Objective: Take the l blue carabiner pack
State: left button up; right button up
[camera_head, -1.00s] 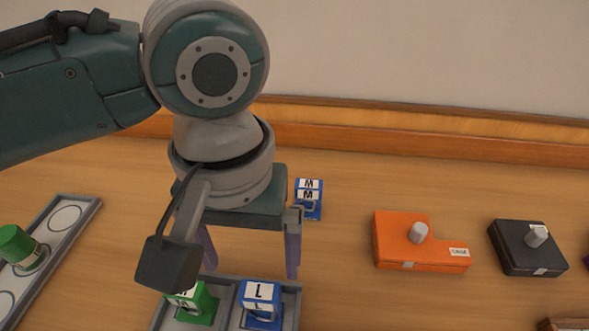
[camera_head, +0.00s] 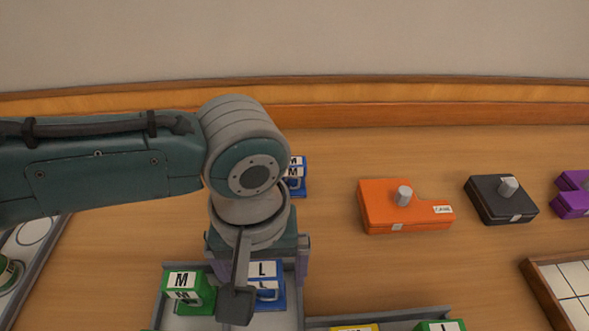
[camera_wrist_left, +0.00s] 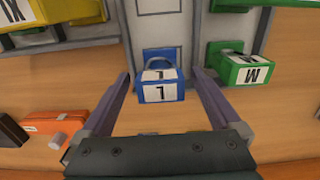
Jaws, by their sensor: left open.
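The L blue carabiner pack (camera_head: 266,282) stands in a grey tray (camera_head: 292,318), partly covered by my left wrist in the head view. Its white L label faces up. In the left wrist view the blue pack (camera_wrist_left: 160,84) sits between the two spread fingers of my left gripper (camera_wrist_left: 164,92), with gaps on both sides. The left gripper is open and empty; in the head view its fingers are mostly hidden behind its own wrist. My right gripper is not in view.
A green M pack (camera_head: 188,291) stands left of the blue one in the tray. A blue M pack (camera_head: 296,177) lies behind the arm. An orange case (camera_head: 378,208), a black case (camera_head: 490,201) and a purple one (camera_head: 571,203) lie to the right. Bare wood lies between.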

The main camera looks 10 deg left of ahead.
pick_arm(q)
jog(key=shift+f, duration=0.45)
jog(key=shift+c, duration=0.3)
grip_shut()
